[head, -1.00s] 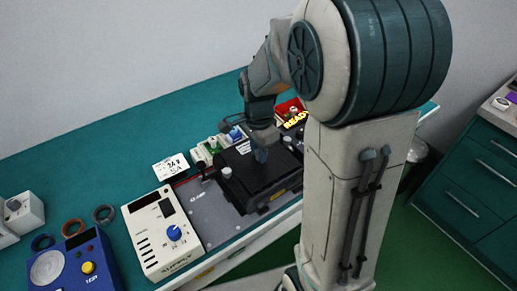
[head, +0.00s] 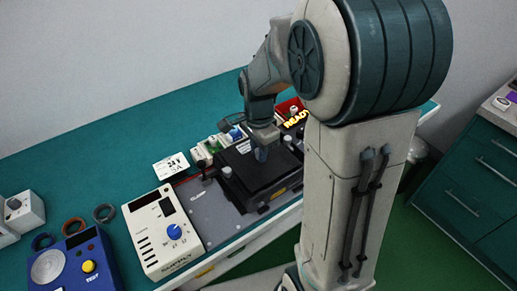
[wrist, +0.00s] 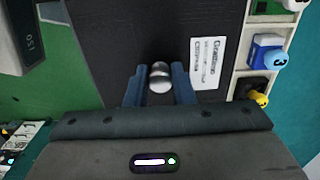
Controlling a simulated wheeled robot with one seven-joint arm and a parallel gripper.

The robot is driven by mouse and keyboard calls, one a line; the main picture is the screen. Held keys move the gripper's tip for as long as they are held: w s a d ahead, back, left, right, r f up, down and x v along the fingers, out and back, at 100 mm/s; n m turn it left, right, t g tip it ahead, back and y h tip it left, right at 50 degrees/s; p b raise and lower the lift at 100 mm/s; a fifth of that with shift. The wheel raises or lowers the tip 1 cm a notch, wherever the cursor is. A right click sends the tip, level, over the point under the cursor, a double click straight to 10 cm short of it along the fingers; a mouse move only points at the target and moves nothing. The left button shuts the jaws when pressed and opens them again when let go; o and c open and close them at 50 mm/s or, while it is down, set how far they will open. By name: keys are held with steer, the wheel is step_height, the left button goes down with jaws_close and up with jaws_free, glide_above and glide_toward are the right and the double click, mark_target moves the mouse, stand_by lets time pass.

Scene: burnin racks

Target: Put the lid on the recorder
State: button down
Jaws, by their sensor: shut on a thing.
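The lid is a flat black plate (wrist: 120,40) with a white printed label (wrist: 207,62) and a round silver knob (wrist: 160,77), seen close in the wrist view. My gripper (wrist: 160,88) has its blue fingers on both sides of the knob and is shut on it. In the head view, my gripper (head: 261,153) points down at the top of the black recorder (head: 262,202), with the lid over it. I cannot tell whether the lid rests fully on the recorder or sits slightly above it. The recorder's inside is hidden.
A grey plate marked CLAMP (head: 197,203) lies left of the recorder, with a white knob (head: 227,171) beside the lid. A cream supply box (head: 165,235) and a blue tester (head: 80,265) stand further left. A white connector rack (wrist: 265,50) lies close along the lid's edge.

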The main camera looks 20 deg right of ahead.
steer(key=shift+f+b, duration=0.4)
steer(key=shift+f, duration=0.1)
stand_by(0.8)
steer(key=c, duration=1.2)
jaws_free()
steer(key=shift+o, duration=0.2)
steer(key=shift+r+p, duration=1.95)
steer(key=shift+r, duration=0.55)
steer(key=shift+r, duration=0.1)
steer(key=shift+r+p, duration=1.6)
steer(key=shift+r, duration=0.35)
